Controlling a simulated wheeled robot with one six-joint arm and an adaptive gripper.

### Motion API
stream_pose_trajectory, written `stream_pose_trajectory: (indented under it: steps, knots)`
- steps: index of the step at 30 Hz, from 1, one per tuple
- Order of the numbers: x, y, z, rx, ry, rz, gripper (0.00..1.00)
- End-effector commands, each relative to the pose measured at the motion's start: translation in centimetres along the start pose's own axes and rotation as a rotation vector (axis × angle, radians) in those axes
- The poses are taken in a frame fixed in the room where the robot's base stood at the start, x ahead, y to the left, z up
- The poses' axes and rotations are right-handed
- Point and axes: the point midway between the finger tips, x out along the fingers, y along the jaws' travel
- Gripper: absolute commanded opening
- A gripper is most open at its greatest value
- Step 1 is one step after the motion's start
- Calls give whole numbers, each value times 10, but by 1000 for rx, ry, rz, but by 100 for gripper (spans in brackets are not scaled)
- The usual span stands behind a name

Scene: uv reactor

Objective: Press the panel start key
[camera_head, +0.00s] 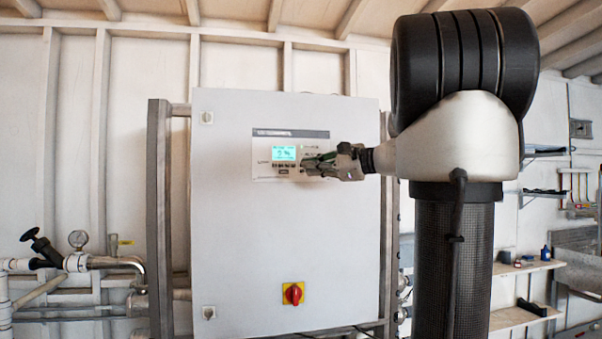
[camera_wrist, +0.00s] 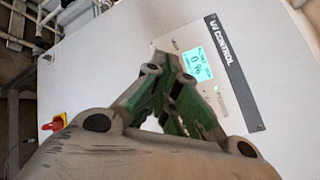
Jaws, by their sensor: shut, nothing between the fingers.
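The control panel (camera_head: 291,155) is set in the door of a white cabinet (camera_head: 240,240). It has a lit cyan display (camera_head: 284,153) and a row of small keys (camera_head: 283,167) below it. My gripper (camera_head: 306,166) is shut and empty, with its tips at the right part of the panel's key area. Whether the tips touch a key I cannot tell. In the wrist view the shut fingers (camera_wrist: 170,62) point at the panel beside the display (camera_wrist: 198,63), under the "UV CONTROL" strip (camera_wrist: 233,70). The fingers hide some keys, and I cannot make out the start key.
A red rotary switch on a yellow plate (camera_head: 293,293) is low on the cabinet door; it also shows in the wrist view (camera_wrist: 57,122). Pipes with a gauge (camera_head: 78,239) stand at the left. Shelves (camera_head: 528,267) are on the right wall.

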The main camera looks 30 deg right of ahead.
Motion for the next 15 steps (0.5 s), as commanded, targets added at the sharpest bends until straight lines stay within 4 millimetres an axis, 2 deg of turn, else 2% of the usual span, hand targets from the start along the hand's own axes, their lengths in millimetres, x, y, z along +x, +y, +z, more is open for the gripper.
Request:
stream_pose_trajectory:
  steps: [8, 15]
  knots:
    - [2, -1, -2, -1, 1, 2, 0]
    - [20, -14, -15, -1, 0, 3, 0]
